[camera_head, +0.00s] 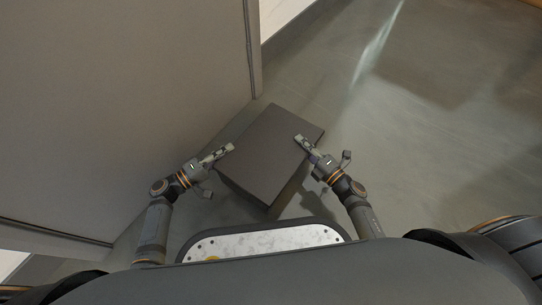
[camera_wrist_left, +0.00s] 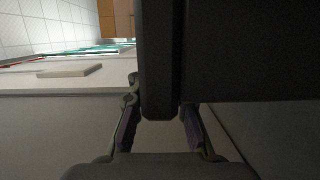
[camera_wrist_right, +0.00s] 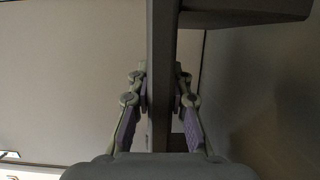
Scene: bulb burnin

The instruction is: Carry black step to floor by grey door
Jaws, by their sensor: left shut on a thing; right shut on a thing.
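The black step (camera_head: 268,150) is a dark, box-like block in front of me in the head view, close to the grey door (camera_head: 120,100). My left gripper (camera_head: 229,148) is shut on the step's left edge. In the left wrist view the step's dark panel (camera_wrist_left: 162,60) runs between the fingers. My right gripper (camera_head: 299,139) is shut on the step's right edge. In the right wrist view a thin dark wall of the step (camera_wrist_right: 163,80) stands between the fingertips. Whether the step touches the floor is hard to tell.
The grey door's edge stands right behind and left of the step. Open grey floor (camera_head: 420,150) lies to the right, with a bright light streak. A pale wall with a dark skirting (camera_head: 290,35) is at the back.

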